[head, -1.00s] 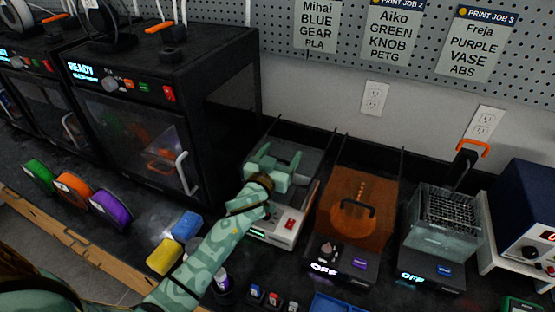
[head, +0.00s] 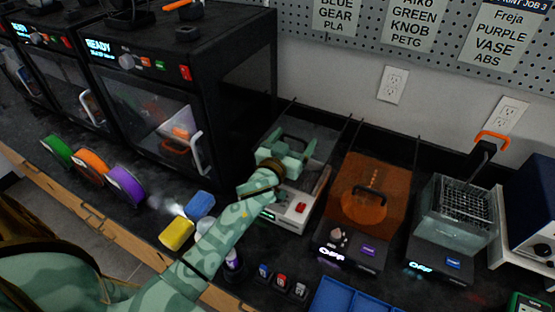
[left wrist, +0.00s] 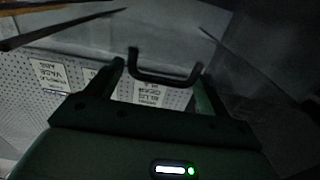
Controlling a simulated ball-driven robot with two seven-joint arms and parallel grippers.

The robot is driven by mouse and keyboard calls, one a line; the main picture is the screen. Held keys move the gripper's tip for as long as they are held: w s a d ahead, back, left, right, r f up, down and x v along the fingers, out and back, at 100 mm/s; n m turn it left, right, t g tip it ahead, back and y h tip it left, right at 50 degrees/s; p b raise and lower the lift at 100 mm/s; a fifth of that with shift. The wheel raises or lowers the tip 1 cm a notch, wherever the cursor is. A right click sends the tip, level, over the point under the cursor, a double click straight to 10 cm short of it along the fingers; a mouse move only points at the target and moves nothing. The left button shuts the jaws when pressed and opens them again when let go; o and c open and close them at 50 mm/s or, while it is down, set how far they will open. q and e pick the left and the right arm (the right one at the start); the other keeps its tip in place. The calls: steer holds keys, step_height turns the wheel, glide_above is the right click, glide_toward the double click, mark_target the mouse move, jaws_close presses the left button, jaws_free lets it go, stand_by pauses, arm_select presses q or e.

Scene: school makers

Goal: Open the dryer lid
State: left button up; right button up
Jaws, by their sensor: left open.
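A low unit with a pale base (head: 297,207), a red switch and a clear grey lid (head: 327,137) stands left of two other lidded units. Its lid looks shut. No label shows which unit is the dryer. My left gripper (head: 288,152) is over this lid, its pale green fingers open around the lid's dark handle. In the left wrist view, the dark handle (left wrist: 165,78) shows between the open fingers, and contact cannot be told. My wrist hides part of the unit's front. My right gripper is out of view.
To the right stand an amber-lidded unit (head: 375,180) and a clear-lidded unit with a wire basket (head: 455,210), both reading OFF. Black printers (head: 185,60) stand at left. Spools, yellow and blue blocks (head: 177,234) and a blue tray (head: 345,298) lie along the front.

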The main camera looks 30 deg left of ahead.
arm_select(q)
steer(key=s+p, duration=0.1)
steer(key=s, duration=1.2)
steer(key=shift+s+d, duration=0.15)
steer(key=shift+d, duration=0.2)
